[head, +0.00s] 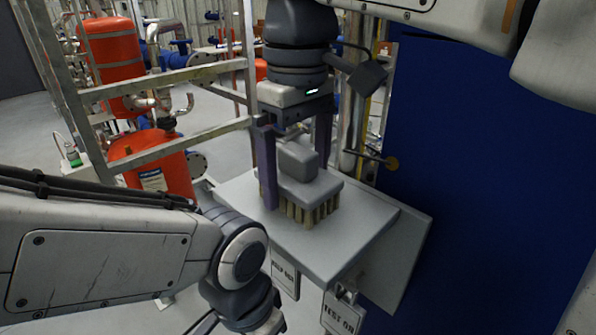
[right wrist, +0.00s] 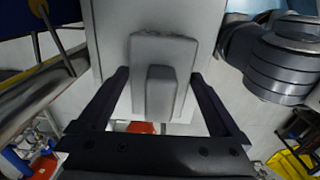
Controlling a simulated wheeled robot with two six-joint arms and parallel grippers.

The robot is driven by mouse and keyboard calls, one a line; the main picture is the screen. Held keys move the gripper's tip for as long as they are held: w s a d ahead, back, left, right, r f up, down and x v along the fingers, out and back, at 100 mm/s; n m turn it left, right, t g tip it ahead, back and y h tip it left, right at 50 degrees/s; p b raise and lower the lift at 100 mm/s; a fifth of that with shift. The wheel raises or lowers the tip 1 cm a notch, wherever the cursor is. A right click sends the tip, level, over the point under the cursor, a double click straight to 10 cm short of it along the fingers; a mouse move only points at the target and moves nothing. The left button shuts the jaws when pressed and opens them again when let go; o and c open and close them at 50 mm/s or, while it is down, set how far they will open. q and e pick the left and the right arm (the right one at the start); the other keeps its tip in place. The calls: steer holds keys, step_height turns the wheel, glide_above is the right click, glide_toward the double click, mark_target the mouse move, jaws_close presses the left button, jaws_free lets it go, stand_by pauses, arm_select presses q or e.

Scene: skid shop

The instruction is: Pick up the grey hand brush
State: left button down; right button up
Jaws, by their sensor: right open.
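The grey hand brush (head: 312,188) lies bristles down on a small grey shelf (head: 350,235), its raised block handle on top. In the right wrist view the brush (right wrist: 165,55) sits between the two fingers. My right gripper (head: 297,184) comes down from above, open, with one dark finger on each side of the brush. A gap shows beside the brush in the wrist view, so it is not clamped. My left arm reaches in from the left; its wrist is at the bottom edge and its gripper is out of frame.
A blue panel (head: 480,160) stands close on the right of the shelf. A metal rail frame (head: 165,75) and red tanks (head: 112,55) are at the left. Two tags (head: 341,315) hang at the shelf's front. The shelf's front part is bare.

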steer(key=c, duration=1.2)
steer(key=shift+c, duration=0.2)
steer(key=shift+r, duration=0.5)
step_height(320, 180, up, 9)
steer(key=shift+p, duration=0.7)
